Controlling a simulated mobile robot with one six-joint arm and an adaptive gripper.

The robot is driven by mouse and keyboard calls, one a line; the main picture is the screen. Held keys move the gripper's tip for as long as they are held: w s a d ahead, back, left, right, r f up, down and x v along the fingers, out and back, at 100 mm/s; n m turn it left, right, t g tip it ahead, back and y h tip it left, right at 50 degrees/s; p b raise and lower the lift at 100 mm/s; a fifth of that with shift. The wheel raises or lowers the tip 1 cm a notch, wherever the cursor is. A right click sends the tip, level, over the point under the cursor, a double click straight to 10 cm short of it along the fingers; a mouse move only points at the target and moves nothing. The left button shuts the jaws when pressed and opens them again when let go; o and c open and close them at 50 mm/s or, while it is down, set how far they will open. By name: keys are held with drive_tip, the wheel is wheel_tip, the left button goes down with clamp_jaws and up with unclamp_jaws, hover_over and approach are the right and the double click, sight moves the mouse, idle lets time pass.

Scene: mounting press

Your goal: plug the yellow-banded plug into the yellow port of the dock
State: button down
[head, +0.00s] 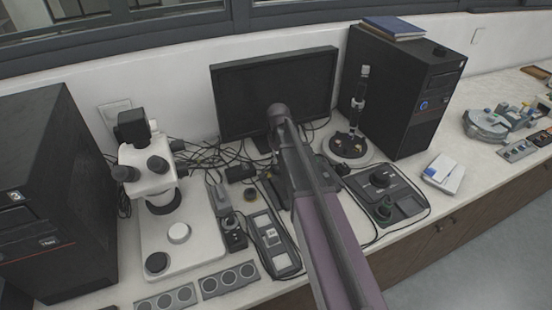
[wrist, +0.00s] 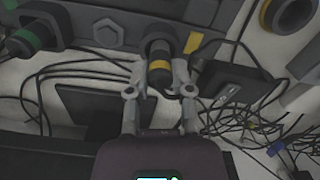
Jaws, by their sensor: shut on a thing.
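In the wrist view, my gripper (wrist: 158,72) is shut on a dark cylindrical plug with a yellow band (wrist: 159,64). The plug lies between the two grey fingertips, and its far end points toward the top of the picture. A dark grey block (wrist: 78,33), seemingly the dock, runs along the top left beside the plug and has a hexagonal feature on it. A small yellow mark (wrist: 192,42) shows just right of the plug. I cannot tell whether the plug touches or sits in a port. In the head view, my arm hides the fingers and the plug.
A green-banded dark part (wrist: 24,40) is at the wrist view's left. A black box (wrist: 235,83) and loose cables lie on the right. In the head view, a microscope (head: 160,180), a monitor (head: 275,90), a dark tower (head: 405,90) and a knobbed unit (head: 385,195) surround my arm.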

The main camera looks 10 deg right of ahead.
drive_tip(key=shift+f+b, duration=0.6)
drive_tip(key=shift+f, duration=0.1)
idle(0.7)
drive_tip(key=shift+c, duration=2.2)
unclamp_jaws()
drive_tip(key=o, duration=0.4)
drive_tip(key=shift+o, duration=0.2)
wheel_tip(320, 180, up, 8)
drive_tip(key=p, duration=0.7)
drive_tip(key=shift+w+f+p, duration=0.1)
drive_tip(key=shift+f+p, duration=0.1)
drive_tip(key=shift+p, duration=0.1)
